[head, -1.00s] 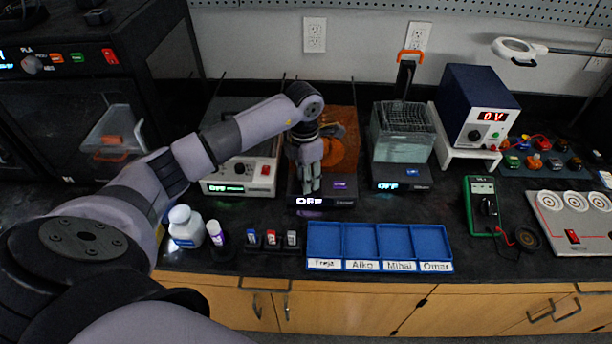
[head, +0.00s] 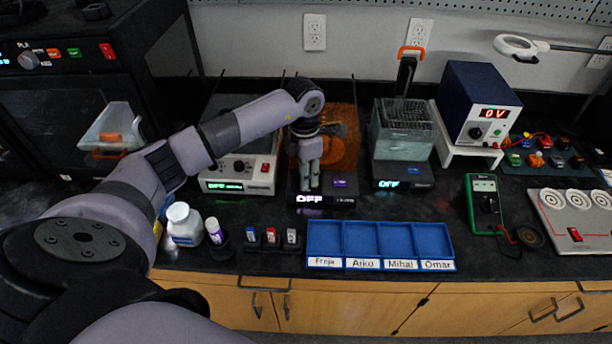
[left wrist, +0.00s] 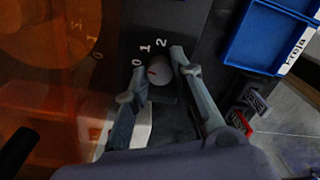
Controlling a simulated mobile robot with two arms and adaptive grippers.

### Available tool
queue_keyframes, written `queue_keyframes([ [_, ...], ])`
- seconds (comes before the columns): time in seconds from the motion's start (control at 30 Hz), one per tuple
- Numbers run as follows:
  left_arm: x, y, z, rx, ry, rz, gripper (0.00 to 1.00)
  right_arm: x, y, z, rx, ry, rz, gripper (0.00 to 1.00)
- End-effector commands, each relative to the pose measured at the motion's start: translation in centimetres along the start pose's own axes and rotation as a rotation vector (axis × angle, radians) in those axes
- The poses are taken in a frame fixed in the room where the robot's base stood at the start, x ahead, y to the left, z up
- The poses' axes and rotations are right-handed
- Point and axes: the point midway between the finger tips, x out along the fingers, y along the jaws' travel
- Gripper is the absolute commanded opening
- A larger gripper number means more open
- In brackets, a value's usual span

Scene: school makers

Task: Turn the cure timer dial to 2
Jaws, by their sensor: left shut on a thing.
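The cure timer dial (left wrist: 160,70) is a small grey round knob with a red mark, on the dark front of the cure unit (left wrist: 185,22). The numbers 0, 1 and 2 are printed around it in the left wrist view. The red mark sits on the knob's left side, towards 0. My left gripper (left wrist: 160,75) has a finger on each side of the dial and is shut on it. In the head view my left gripper (head: 309,186) hides the dial. The unit's display (head: 310,199) reads OFF, and its orange cover (head: 342,150) stands behind. My right gripper is not in view.
A blue tray (head: 380,222) with name labels lies to the front right. Small stamps (head: 271,237) and bottles (head: 184,224) stand at the front left. A grey device (head: 238,178) is on the left and a water bath (head: 402,145) on the right, both close by.

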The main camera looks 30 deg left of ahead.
Motion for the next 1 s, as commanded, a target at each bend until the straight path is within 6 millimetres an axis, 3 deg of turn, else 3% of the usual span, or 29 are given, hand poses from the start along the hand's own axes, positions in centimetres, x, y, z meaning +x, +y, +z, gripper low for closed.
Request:
queue_keyframes([
  [0.4, 0.2, 0.2, 0.1, 0.369, 0.015, 0.005, 0.00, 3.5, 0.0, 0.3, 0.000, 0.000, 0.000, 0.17],
  [1.0, 0.1, 0.2, 0.2, 0.930, 0.039, 0.004, 0.00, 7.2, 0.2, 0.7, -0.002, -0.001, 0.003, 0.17],
])
